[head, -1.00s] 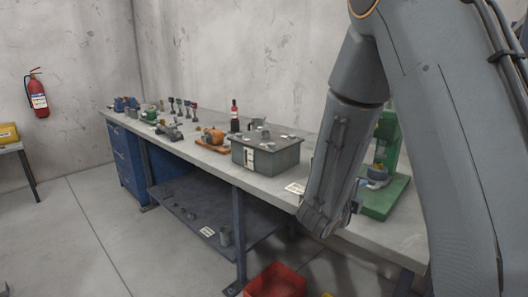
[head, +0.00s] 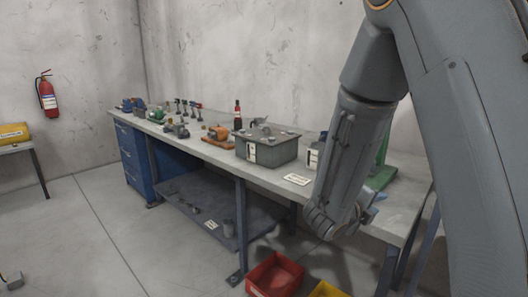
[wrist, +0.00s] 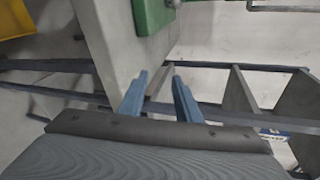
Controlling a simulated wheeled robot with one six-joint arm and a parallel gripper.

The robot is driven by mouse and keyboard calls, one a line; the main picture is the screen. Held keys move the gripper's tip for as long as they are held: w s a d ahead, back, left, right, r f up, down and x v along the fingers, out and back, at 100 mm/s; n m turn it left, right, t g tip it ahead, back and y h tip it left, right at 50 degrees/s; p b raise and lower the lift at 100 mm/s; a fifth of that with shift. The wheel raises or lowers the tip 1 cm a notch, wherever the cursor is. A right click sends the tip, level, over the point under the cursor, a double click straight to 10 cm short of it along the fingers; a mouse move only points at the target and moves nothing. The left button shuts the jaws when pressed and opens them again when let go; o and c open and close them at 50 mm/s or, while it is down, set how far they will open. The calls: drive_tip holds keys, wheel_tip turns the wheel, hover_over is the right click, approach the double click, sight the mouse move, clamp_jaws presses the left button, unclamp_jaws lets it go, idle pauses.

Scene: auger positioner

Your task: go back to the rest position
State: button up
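My gripper (wrist: 158,88) shows in the wrist view as two blue fingers with a clear gap between them. It is open and nothing is between the fingers. In the head view, my gripper (head: 372,208) is partly hidden behind my wrist, in front of the right part of the workbench (head: 215,157). In the wrist view the fingers point toward the bench edge, close to a green base (wrist: 153,14) on a grey top. From these views I cannot tell how far the fingers are from the bench.
The bench carries a grey box (head: 266,150), an orange tool (head: 217,138), a dark bottle (head: 238,115) and several small tools. A green stand (head: 382,176) is mostly hidden behind my arm. A red bin (head: 273,276) and yellow bin (head: 325,290) are on the floor. Floor at left is mostly open.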

drive_tip(key=s+d+f+m+g+y, duration=0.1)
drive_tip(key=s+f+m+g+y, duration=0.3)
drive_tip(key=s+m, duration=0.6)
drive_tip(key=s+f+m+g+h, duration=0.1)
drive_tip(key=s+m+g, duration=0.4)
drive_tip(key=s+m, duration=0.5)
drive_tip(key=s+a+m+y, duration=0.2)
drive_tip(key=a+m+y, duration=0.2)
drive_tip(key=m, duration=0.7)
drive_tip(key=s+a+f+m+y, duration=0.1)
drive_tip(key=a+m+y, duration=0.3)
drive_tip(key=a+m, duration=0.5)
drive_tip(key=shift+s+m+y, duration=0.3)
drive_tip(key=shift+s+m, duration=0.1)
drive_tip(key=shift+m, duration=0.5)
